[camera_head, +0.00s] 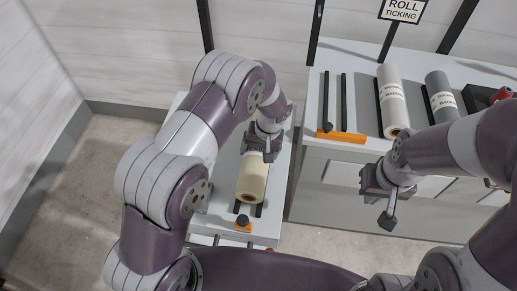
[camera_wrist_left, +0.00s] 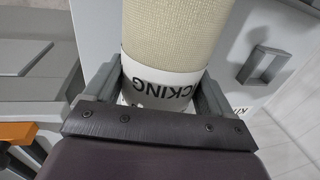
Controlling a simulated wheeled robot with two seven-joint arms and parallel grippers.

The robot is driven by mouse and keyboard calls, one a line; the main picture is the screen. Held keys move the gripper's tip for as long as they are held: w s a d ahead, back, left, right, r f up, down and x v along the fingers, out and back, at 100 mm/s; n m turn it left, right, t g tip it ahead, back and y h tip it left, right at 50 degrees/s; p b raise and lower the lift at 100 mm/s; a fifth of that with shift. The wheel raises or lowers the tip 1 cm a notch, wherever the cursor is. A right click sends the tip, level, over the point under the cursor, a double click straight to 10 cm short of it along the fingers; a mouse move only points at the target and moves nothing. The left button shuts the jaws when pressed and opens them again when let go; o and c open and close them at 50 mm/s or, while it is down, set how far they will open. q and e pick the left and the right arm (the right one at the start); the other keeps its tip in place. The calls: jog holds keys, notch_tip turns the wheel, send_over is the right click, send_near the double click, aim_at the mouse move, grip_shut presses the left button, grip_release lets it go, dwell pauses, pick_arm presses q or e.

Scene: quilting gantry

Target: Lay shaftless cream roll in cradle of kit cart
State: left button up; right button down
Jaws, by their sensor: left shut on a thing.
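The cream roll (camera_head: 252,180) is over the top of the light grey kit cart (camera_head: 213,226), its near hollow end facing me. My left gripper (camera_head: 262,150) is shut on its far part. In the left wrist view the cream roll (camera_wrist_left: 165,35) sits between both fingers, at its white band with upside-down "CKING" lettering. The cradle's two dark rails (camera_head: 259,211) show below the roll's near end, with an orange stop (camera_head: 243,225) in front. I cannot tell if the roll touches the rails. My right gripper (camera_head: 381,198) is apart, right of the cart, with its finger gap unclear.
A grey bench (camera_head: 310,165) stands to the right, with an empty pair of dark rails (camera_head: 335,100), another pale roll (camera_head: 391,100) and a grey roll (camera_head: 440,98). A "ROLL TICKING" sign (camera_head: 403,10) stands behind. Floor (camera_head: 75,190) left of the cart is clear.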

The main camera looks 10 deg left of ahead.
pick_arm(q)
jog(key=shift+w+a, duration=0.15)
jog(key=shift+w, duration=0.05)
jog(key=shift+f, duration=0.1)
jog(key=shift+s+f, duration=0.1)
jog(key=shift+f+b, duration=0.5)
jog(key=shift+b, duration=0.05)
jog(key=o, duration=1.3)
jog(key=shift+c, duration=0.2)
jog(key=b+v, duration=0.2)
jog(key=v, duration=0.6)
jog(key=shift+r, duration=0.25)
jog(key=v, duration=0.4)
jog(key=shift+r, duration=0.15)
